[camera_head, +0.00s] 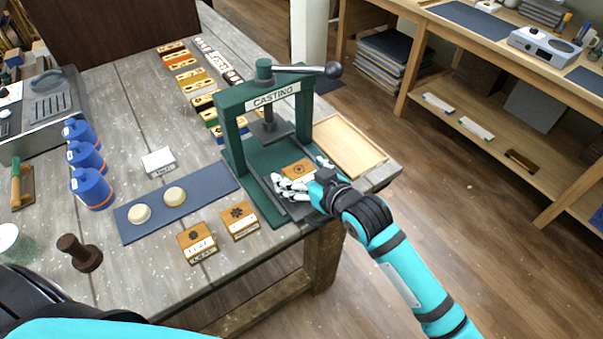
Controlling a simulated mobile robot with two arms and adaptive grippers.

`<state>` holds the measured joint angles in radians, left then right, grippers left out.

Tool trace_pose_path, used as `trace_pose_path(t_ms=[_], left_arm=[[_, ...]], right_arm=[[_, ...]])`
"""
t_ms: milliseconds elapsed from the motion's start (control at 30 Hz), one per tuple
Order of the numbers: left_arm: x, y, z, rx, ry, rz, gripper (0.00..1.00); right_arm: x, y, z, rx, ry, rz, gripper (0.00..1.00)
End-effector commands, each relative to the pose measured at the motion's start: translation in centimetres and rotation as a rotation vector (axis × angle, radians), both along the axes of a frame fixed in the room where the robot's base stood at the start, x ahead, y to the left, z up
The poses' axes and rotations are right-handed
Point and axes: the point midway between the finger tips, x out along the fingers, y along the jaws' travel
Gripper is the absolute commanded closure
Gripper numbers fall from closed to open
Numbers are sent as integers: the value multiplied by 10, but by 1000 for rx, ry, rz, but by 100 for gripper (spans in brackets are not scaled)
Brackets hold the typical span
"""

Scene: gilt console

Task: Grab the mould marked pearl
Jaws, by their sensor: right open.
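A wooden mould (299,169) with a dark emblem sits on the base of the green press marked CASTING (231,112). My right gripper (287,187) is open at the near side of this mould, under the press frame. I cannot tell whether the fingers touch it, and they cover its front label. Two more wooden moulds with dark emblems, a left one (194,240) and a right one (239,219), stand at the table's front edge. Their small front labels are too small to read, so I cannot tell which mould is marked pearl. My left gripper is out of view.
A blue-grey mat (146,228) holds two pale round pieces. Several blue containers (91,188) stand left of it, and a dark wooden stamp (79,253) stands in front. An empty wooden tray (346,146) lies right of the press. The press lever (305,69) juts out above.

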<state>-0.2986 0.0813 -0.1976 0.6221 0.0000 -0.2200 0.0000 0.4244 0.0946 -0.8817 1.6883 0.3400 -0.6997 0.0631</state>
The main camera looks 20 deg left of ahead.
Motion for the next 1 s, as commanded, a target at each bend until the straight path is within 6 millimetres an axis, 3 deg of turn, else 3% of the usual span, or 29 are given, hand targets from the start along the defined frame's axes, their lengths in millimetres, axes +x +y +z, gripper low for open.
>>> trace_pose_path(t_ms=[167, 600, 1000], left_arm=[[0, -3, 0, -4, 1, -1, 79], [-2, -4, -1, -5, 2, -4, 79], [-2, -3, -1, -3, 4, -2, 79]], right_arm=[[0, 0, 0, 1, -1, 0, 11], [0, 0, 0, 0, 0, 0, 68], [0, 0, 1, 2, -1, 0, 69]])
